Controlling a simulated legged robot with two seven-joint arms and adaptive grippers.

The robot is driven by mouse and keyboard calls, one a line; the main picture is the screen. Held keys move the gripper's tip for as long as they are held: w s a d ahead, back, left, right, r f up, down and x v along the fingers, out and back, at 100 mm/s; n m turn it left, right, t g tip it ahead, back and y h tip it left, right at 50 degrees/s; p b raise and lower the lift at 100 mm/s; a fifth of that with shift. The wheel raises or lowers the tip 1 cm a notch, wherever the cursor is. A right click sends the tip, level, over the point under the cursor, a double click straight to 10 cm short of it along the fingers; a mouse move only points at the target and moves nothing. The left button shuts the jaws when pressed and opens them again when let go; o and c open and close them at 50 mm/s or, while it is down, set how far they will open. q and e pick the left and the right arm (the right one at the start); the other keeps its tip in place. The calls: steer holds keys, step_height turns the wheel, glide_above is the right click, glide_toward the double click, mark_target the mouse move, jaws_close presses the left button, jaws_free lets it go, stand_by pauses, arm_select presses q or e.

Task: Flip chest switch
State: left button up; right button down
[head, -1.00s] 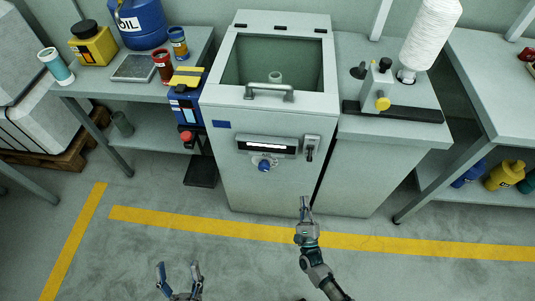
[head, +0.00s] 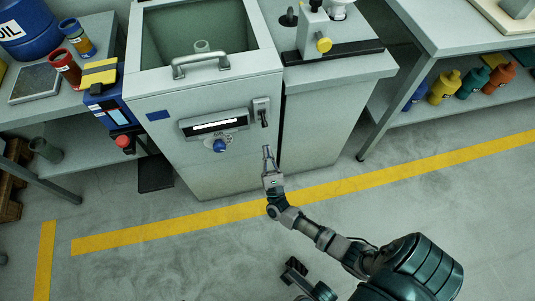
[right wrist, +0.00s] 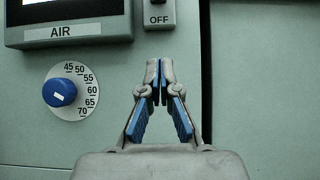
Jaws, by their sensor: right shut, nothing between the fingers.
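The pale green chest (head: 226,95) stands in front of me with its lid window and top handle. Its switch (head: 261,111) is a small grey plate with a dark lever on the front face, right of the display. In the right wrist view the closed fingertips (right wrist: 159,72) point up below the OFF label. My left gripper is not in view.
A blue knob (head: 219,146) on a numbered dial sits left of my right gripper, under the AIR display (head: 214,123). A cabinet (head: 320,105) adjoins on the right. Shelving with bottles (head: 443,86) stands farther right. The floor around the yellow line (head: 345,185) is clear.

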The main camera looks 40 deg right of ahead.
mark_target(264, 121)
step_height(264, 121, up, 8)
steer(key=w+d, duration=0.1)
steer(key=w, duration=0.1)
steer(key=shift+w+d+f+p, duration=0.2)
steer(key=shift+w+d+p, duration=0.1)
steer(key=shift+w, duration=0.05)
